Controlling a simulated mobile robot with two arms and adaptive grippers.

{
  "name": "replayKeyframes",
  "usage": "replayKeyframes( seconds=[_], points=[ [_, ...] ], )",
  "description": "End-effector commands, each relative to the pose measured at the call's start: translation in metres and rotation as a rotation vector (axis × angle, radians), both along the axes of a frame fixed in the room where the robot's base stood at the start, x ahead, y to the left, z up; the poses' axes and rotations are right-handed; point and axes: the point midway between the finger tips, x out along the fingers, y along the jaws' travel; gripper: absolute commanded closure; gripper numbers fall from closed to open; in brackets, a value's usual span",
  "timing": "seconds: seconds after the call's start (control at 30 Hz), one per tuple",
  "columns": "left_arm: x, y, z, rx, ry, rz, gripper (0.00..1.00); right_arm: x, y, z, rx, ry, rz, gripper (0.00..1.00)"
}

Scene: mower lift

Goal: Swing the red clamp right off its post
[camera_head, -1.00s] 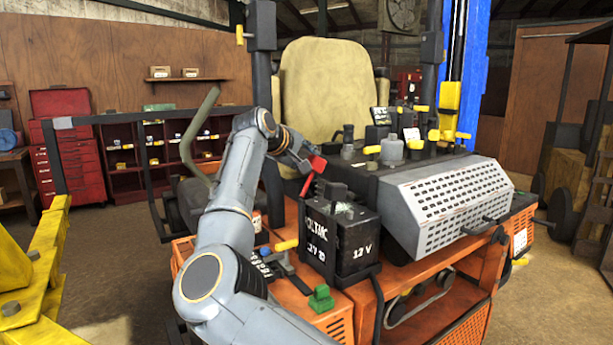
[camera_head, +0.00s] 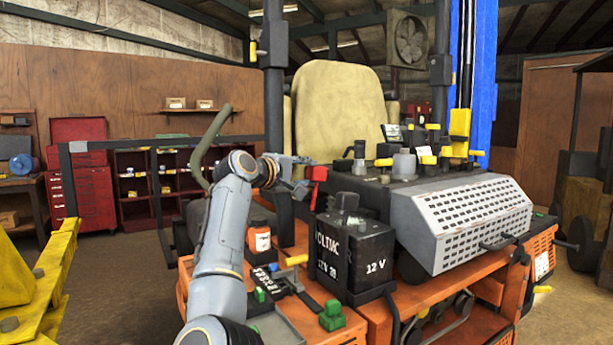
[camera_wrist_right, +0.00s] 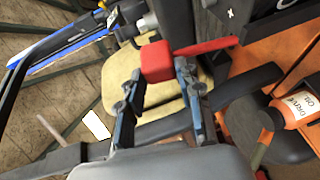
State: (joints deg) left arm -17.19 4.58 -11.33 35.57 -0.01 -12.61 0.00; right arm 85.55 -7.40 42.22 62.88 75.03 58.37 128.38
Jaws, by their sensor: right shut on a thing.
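The red clamp (camera_head: 317,176) is a small red block with a thin red bar. My right gripper (camera_head: 303,172) is shut on its block, to the left of and above the black 12 V battery (camera_head: 352,250). In the right wrist view the block of the red clamp (camera_wrist_right: 157,62) sits between the fingertips of the right gripper (camera_wrist_right: 158,76), and its bar runs to the right. The battery's dark top also shows there (camera_wrist_right: 238,18). The post is not clearly visible. My left gripper is not in view.
A green block (camera_head: 332,315) is in front. A perforated silver cover (camera_head: 462,220) lies to the right. The tan seat (camera_head: 335,115) and a dark upright post (camera_head: 274,110) stand behind.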

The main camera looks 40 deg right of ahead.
Motion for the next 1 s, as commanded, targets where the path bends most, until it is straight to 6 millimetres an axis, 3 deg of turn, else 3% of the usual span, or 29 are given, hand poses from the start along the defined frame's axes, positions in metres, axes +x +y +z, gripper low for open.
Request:
replayKeyframes(
  seconds=[0.17, 0.2, 0.23, 0.63, 1.0],
  points=[
    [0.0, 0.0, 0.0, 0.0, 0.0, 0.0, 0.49, 0.001, 0.001, -0.001, 0.0, 0.006, 0.0, 1.0],
    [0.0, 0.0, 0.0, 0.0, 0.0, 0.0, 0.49, 0.001, 0.001, -0.001, 0.001, 0.006, 0.0, 0.57],
    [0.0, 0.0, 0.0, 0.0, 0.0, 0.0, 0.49, 0.001, 0.001, -0.001, 0.001, 0.006, 0.0, 0.55],
    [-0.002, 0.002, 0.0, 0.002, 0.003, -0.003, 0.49, 0.0, 0.009, 0.001, -0.001, 0.003, 0.002, 0.55],
    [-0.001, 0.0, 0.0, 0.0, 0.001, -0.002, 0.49, -0.012, 0.081, 0.011, 0.0, 0.004, 0.003, 0.55]
  ],
)
